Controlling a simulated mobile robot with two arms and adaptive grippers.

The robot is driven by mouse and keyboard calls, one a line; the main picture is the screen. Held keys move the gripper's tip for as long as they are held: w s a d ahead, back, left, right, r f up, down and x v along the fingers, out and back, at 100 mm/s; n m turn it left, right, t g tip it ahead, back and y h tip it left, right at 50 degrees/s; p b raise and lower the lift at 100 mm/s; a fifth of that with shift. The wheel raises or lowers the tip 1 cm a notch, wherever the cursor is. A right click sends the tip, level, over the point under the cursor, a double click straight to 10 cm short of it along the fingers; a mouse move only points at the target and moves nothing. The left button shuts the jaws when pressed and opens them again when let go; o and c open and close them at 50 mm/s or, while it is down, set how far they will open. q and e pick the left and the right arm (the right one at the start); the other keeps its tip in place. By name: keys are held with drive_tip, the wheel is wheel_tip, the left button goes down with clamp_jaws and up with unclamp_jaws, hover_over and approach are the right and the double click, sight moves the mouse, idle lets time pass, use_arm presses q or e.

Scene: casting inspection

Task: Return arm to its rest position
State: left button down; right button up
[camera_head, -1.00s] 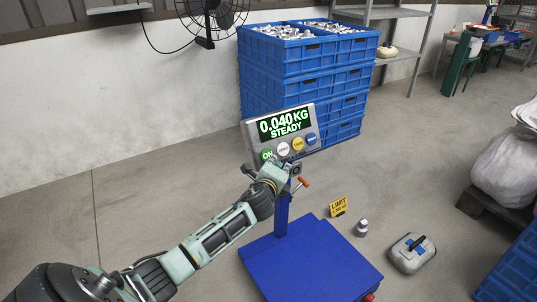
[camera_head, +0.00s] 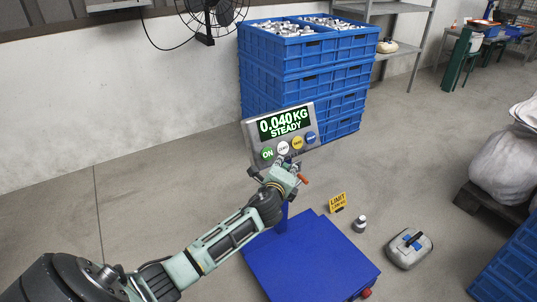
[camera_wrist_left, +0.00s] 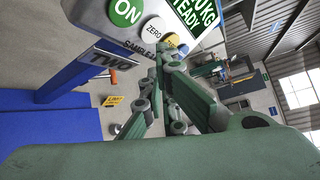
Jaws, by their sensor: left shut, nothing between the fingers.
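My left arm comes in from the lower left, and its gripper (camera_head: 293,166) is just below the buttons of the scale's display panel (camera_head: 283,133). The panel reads 0.040 KG STEADY. In the left wrist view the shut, empty fingers (camera_wrist_left: 163,50) are close to the panel's lower edge (camera_wrist_left: 100,25), beside the ZERO and yellow buttons; I cannot tell whether they touch. The blue scale platform (camera_head: 310,262) looks empty. My right gripper is not in view.
A small metal casting (camera_head: 360,224) and a grey block with a handle (camera_head: 409,249) are on the floor right of the scale, near a yellow LIMIT sign (camera_head: 338,202). Stacked blue crates (camera_head: 301,85) stand behind. A pale sack (camera_head: 505,165) rests on a pallet at right. Floor at left is clear.

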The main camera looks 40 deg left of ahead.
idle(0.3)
